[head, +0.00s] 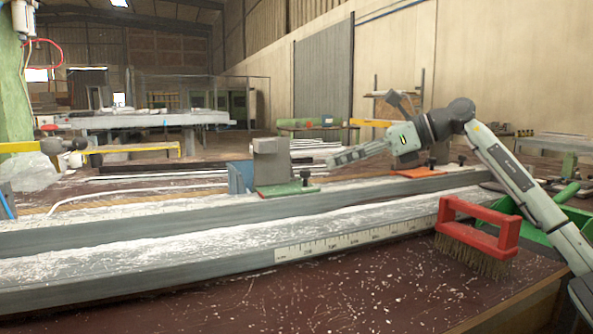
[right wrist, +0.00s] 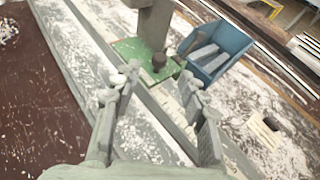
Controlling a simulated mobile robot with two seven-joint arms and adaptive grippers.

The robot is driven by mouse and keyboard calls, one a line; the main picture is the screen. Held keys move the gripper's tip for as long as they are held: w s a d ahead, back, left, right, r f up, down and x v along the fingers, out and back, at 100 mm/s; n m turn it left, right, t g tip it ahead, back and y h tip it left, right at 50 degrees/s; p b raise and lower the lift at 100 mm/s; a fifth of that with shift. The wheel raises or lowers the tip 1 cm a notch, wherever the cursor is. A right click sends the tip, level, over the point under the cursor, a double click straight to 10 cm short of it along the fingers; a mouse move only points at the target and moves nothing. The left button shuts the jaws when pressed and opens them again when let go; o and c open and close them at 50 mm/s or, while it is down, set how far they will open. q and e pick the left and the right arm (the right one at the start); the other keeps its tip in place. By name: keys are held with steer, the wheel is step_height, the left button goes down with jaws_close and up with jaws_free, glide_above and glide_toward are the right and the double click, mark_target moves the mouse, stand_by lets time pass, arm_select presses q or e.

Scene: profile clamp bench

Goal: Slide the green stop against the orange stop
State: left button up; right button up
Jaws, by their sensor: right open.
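The green stop (head: 288,189) sits on the rail (head: 150,229) left of centre in the head view, with a grey upright block and a black knob. The orange stop (head: 418,172) is farther right on the rail, partly hidden behind my right arm. My right gripper (head: 335,160) is open and empty, between the two stops in the head view, its fingers pointing left toward the green stop. In the right wrist view the open fingers (right wrist: 158,80) frame the near edge of the green stop's base (right wrist: 130,50), with its knob just beyond. My left gripper does not show.
A blue bin (right wrist: 228,42) with grey pieces stands behind the green stop. A red-handled brush (head: 480,225) and a green dustpan (head: 540,228) are at the front right. A scale strip (head: 355,240) runs along the rail's front. White dust or shavings cover much of the bench.

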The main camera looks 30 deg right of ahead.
mark_target(312, 186)
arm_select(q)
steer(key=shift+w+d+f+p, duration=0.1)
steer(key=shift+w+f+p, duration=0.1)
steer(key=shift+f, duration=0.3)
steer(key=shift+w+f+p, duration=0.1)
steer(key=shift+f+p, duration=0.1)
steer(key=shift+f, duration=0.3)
arm_select(e)
steer(key=x, duration=0.7)
steer(key=shift+w+f, duration=0.2)
jaws_close()
